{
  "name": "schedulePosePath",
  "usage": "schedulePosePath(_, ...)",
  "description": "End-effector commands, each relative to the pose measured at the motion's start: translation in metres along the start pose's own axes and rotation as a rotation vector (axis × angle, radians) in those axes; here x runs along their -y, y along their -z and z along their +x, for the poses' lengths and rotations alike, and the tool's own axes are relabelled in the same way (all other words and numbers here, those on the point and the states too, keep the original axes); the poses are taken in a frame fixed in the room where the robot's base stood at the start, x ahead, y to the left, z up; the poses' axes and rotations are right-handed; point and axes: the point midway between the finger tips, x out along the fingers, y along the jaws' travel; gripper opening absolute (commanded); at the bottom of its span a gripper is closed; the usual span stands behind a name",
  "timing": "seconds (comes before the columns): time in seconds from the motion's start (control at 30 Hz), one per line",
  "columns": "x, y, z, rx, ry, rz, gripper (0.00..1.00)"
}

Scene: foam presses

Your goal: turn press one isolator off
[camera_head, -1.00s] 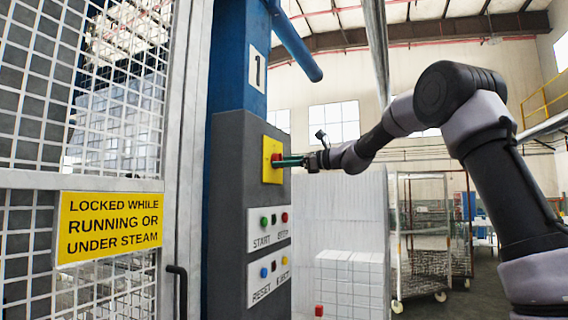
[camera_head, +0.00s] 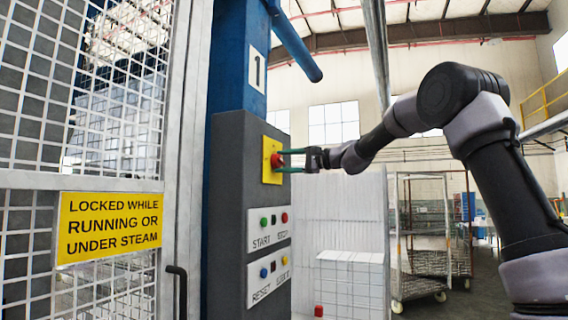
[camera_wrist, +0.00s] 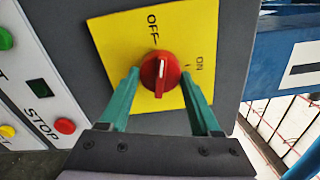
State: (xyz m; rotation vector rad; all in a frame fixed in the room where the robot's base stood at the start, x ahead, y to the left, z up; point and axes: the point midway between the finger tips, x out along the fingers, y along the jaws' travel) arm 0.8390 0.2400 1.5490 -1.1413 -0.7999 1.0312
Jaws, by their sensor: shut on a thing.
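In the wrist view the red knob (camera_wrist: 160,73) shows a white mark pointing up toward the OFF label (camera_wrist: 153,27). The ON label (camera_wrist: 199,62) is to its right.
Below the isolator are START and STOP buttons (camera_head: 269,220), then RESET and another button (camera_head: 268,268). A mesh guard door (camera_head: 110,180) with a yellow warning sign (camera_head: 109,228) stands left. White blocks (camera_head: 350,280) and wire trolleys (camera_head: 425,240) stand behind, right of the column.

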Motion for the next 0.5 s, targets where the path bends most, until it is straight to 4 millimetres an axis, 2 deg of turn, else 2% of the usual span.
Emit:
schedulePosePath(0.2,-0.0008,0.0009,-0.0004,-0.001,-0.002,-0.140,0.09)
schedulePosePath(0.5,-0.0009,0.0005,-0.0001,0.000,-0.002,-0.245,0.09)
